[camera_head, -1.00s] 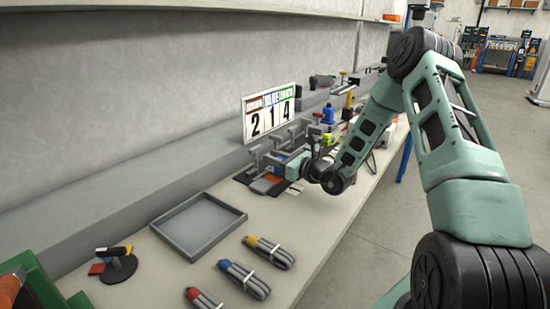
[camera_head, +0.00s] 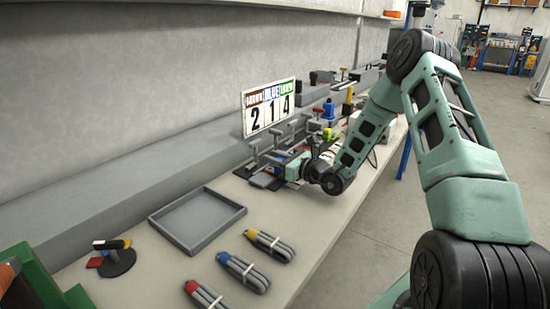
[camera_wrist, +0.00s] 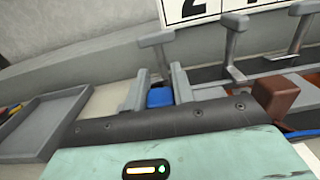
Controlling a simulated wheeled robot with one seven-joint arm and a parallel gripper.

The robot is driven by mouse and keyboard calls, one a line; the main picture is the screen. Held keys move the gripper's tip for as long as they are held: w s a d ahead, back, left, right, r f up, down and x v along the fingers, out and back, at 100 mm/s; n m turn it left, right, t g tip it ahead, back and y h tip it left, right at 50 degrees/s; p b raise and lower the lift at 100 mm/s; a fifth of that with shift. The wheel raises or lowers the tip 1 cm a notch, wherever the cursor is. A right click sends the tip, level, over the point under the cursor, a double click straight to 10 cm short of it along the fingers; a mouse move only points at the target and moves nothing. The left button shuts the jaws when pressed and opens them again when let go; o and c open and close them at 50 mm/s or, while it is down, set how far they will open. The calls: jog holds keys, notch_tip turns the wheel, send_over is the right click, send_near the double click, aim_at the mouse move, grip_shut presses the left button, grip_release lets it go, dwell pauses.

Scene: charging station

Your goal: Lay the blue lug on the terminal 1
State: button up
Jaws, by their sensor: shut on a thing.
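My gripper (camera_wrist: 155,92) is shut on the blue lug (camera_wrist: 160,97), whose blue top shows between the two grey fingers in the wrist view. In the head view my gripper (camera_head: 277,170) is low among the clamp posts at the far part of the bench, and the lug is too small to make out there. A T-topped grey post (camera_wrist: 156,40) stands just beyond the fingers. More posts (camera_wrist: 235,22) stand to the right. I cannot tell which one is terminal 1, nor whether the lug touches a surface.
A number board (camera_head: 270,108) reading 2, 1, 4 stands behind the posts. A brown block (camera_wrist: 280,97) sits right of my gripper. An empty grey tray (camera_head: 198,220) and bundles with yellow (camera_head: 270,246), blue (camera_head: 243,272) and red (camera_head: 205,296) ends lie nearer on the bench.

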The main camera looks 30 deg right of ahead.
jog(key=shift+f, duration=0.5)
jog(key=o, duration=1)
jog(key=shift+o, duration=0.2)
jog(key=b+v, duration=0.1)
jog(key=v, duration=1.6)
jog(key=shift+s+r, duration=0.1)
jog(key=shift+s, duration=0.1)
jog(key=shift+d, duration=0.1)
